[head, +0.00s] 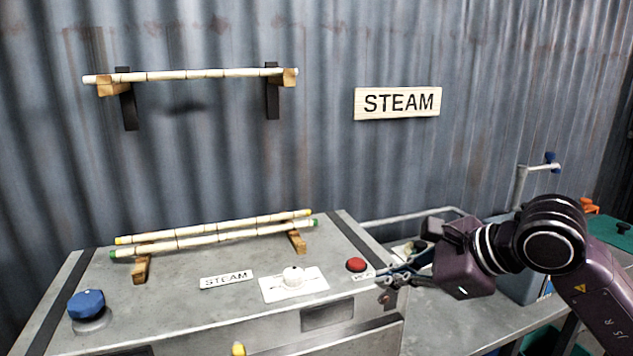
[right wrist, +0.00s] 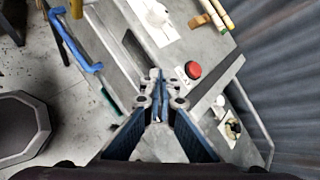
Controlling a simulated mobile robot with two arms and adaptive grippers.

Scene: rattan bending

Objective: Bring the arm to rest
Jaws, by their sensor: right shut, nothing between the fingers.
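My right gripper (head: 384,276) reaches in from the right in the head view, over the right end of the grey steam cabinet (head: 225,262). Its fingers are shut and empty. In the right wrist view the closed fingertips (right wrist: 157,80) point toward the cabinet top, close to a red button (right wrist: 194,69). The same red button (head: 356,265) lies just left of the fingertips in the head view; I cannot tell that they touch it. My left gripper is not in view.
Two canes (head: 220,232) lie on wooden rests on the cabinet. A white knob (head: 293,275) and a blue knob (head: 87,304) stand on top. Another cane (head: 190,74) rests on wall brackets. A grey bench (head: 465,318) adjoins on the right, with a blue container (head: 527,287).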

